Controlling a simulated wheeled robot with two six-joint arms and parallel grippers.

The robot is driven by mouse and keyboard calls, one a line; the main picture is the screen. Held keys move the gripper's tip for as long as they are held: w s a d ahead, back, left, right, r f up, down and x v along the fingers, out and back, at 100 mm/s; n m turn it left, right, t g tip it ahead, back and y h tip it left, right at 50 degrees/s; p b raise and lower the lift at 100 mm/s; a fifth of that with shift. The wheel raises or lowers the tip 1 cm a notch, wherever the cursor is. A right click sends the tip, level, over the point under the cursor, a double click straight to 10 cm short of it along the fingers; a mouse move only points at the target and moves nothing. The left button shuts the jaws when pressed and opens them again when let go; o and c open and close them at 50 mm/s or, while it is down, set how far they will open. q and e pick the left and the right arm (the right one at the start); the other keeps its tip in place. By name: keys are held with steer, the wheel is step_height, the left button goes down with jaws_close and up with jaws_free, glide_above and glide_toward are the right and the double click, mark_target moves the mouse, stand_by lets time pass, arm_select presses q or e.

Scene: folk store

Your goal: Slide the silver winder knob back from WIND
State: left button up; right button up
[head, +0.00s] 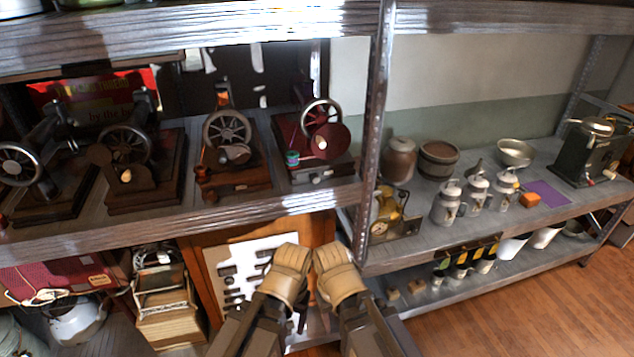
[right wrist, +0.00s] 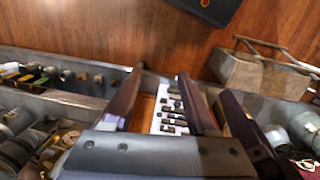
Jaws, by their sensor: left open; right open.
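On the upper shelf in the head view, the rightmost hand-wheel machine (head: 322,138) has a dark red disc, a spoked silver wheel and a small green spool (head: 292,158). A small silver piece (head: 321,177) shows low on its front; it may be the winder knob, but it is too small to tell its position, and no WIND lettering is legible. My left gripper (head: 287,268) and right gripper (head: 337,270) are side by side below the shelf edge, apart from the machine. In the right wrist view my right gripper (right wrist: 190,103) has its dark fingers spread, with nothing held between them.
Other hand-wheel machines (head: 228,150) stand to the left. A metal post (head: 376,100) rises just right of the machine. Jugs (head: 448,203) and a brass scale (head: 393,215) fill the right shelf. A white tool board (head: 255,268) is behind my grippers.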

steer(key=w+a+f+t+y+b, duration=0.2)
steer(key=w+a+f+t+b, duration=0.15)
steer(key=w, duration=0.45)
steer(key=m+t+y+b, duration=0.35)
steer(key=t+b, duration=0.95)
steer(key=t, duration=0.6)
glide_toward(316, 182)
steer(key=w, duration=0.2)
steer(key=shift+m+h, duration=0.25)
steer(key=shift+m, duration=0.1)
steer(key=p+x, duration=0.1)
steer(key=x, duration=0.3)
steer(key=p+x, duration=0.1)
steer(key=x, duration=0.3)
steer(key=shift+s+a+r+p, duration=0.2)
steer(key=shift+s+r+p, duration=0.1)
steer(key=shift+r, duration=0.1)
jaws_close()
